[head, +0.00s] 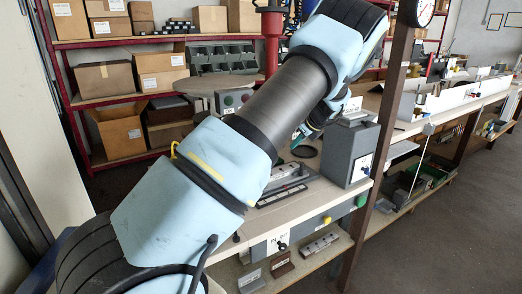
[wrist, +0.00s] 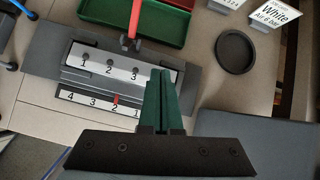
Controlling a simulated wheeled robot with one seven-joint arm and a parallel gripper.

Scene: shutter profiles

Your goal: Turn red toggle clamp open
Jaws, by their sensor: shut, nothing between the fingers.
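The red toggle clamp (wrist: 133,25) shows at the top of the wrist view. Its red handle points up the picture from a dark base behind a metal fixture (wrist: 115,62) marked 1, 2, 3. My gripper (wrist: 161,72) has green fingers, which are together and empty. The fingertips are over the right part of the fixture, below and right of the clamp in the picture, apart from its handle. In the head view the fixture (head: 284,182) is partly seen on the bench; my arm hides the clamp and most of the gripper.
A numbered strip (wrist: 90,102) with a small red marker lies along the fixture's front. Green and red trays (wrist: 150,18) lie behind the clamp. A round black dish (wrist: 235,52) is at right. A grey box (head: 349,152) stands on the bench right of my arm.

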